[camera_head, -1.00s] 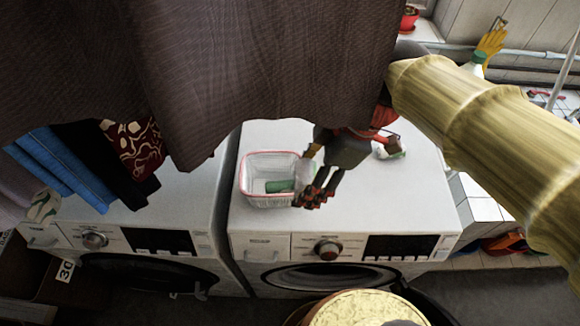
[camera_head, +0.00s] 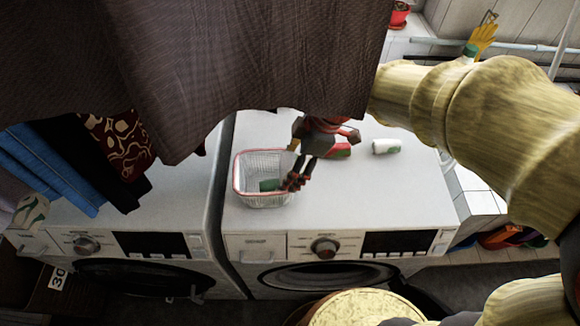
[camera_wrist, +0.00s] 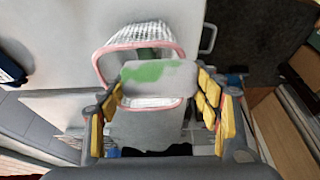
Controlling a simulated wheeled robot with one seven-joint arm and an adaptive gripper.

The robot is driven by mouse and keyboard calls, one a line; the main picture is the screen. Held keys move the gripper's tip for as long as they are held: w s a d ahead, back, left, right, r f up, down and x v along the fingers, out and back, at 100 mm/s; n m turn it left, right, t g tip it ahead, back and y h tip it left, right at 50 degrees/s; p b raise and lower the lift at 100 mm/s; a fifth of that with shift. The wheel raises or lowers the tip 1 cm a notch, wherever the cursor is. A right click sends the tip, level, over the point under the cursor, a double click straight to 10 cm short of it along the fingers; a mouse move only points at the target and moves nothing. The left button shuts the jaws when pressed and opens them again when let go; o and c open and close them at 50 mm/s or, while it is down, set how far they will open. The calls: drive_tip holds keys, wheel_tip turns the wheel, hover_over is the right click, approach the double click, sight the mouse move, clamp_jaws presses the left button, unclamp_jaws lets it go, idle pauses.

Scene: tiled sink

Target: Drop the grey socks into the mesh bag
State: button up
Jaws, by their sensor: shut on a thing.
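The grey socks (camera_wrist: 160,76), a light grey roll with a green patch, are between the fingers of my gripper (camera_wrist: 158,88) in the wrist view. My gripper is shut on them. The mesh bag (camera_wrist: 118,47) is a white wire-like basket with a pink-red rim, seen just beyond and partly behind the socks. In the head view the mesh bag (camera_head: 236,176) stands on the right washing machine, with a green item inside.
Dark hanging cloth (camera_head: 180,70) fills the upper left. Folded clothes (camera_head: 50,165) lie on the left machine. The right machine's front right top is clear.

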drive_tip(key=shift+f+b, duration=0.7)
drive_tip(key=shift+b, duration=0.05)
drive_tip(key=o, duration=1.1)
drive_tip(key=shift+o, duration=0.2)
drive_tip(key=shift+r, duration=0.2)
